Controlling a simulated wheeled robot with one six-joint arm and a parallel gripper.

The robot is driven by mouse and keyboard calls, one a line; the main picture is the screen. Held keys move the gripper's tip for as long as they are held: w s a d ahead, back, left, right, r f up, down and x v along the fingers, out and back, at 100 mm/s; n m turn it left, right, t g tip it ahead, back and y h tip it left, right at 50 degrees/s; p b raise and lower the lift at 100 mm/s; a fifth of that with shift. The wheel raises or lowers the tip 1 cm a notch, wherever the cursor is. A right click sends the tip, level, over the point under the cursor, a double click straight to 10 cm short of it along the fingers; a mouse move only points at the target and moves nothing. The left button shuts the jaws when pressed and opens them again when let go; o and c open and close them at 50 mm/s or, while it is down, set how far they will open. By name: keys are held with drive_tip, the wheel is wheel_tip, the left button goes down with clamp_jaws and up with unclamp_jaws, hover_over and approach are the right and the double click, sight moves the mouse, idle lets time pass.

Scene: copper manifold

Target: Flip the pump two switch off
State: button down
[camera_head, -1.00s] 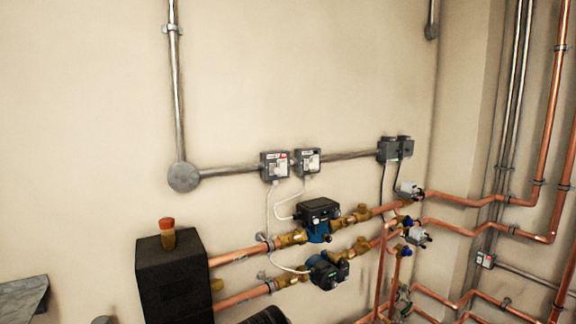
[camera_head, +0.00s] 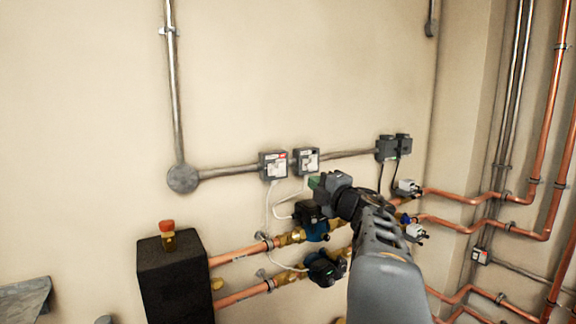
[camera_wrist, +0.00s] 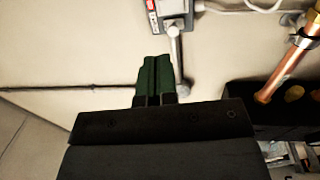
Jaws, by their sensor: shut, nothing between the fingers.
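Two small grey switch boxes with white fronts and red marks sit side by side on the wall in the head view, a left box (camera_head: 273,165) and a right box (camera_head: 306,160). Their lettering is too small to read, so I cannot tell which is pump two or how its switch is set. My gripper (camera_head: 315,183) is shut and empty, its green fingertips just below the right box in the picture. Contact cannot be made out. In the wrist view the green fingers (camera_wrist: 154,78) point toward a switch box (camera_wrist: 173,10), partly cut off by the top edge.
Grey conduit (camera_head: 225,171) joins the boxes along the wall. White cables hang from them to the pumps, an upper one (camera_head: 317,231) partly behind my arm and a lower one (camera_head: 322,268). Copper pipes (camera_head: 237,256) and a black box (camera_head: 172,278) stand below.

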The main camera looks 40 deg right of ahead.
sight(283, 163)
idle(0.3)
drive_tip(key=w+p, duration=0.1)
drive_tip(key=w, duration=0.3)
drive_tip(key=w+r+p, duration=0.1)
drive_tip(key=w+p, duration=0.1)
drive_tip(key=w, duration=0.3)
drive_tip(key=w+p, duration=0.1)
drive_tip(key=w, duration=0.4)
drive_tip(key=shift+d+r, duration=0.35)
drive_tip(key=shift+d, duration=0.05)
drive_tip(key=shift+w+r+p, duration=0.15)
drive_tip(key=shift+w+p, duration=0.05)
drive_tip(key=shift+p, duration=0.25)
drive_tip(key=shift+s, duration=0.5)
drive_tip(key=s+r+b, duration=0.1)
drive_tip(key=s+b, duration=0.1)
drive_tip(key=s, duration=1.1)
drive_tip(key=shift+a+r+b, duration=0.35)
drive_tip(key=shift+a+b, duration=0.05)
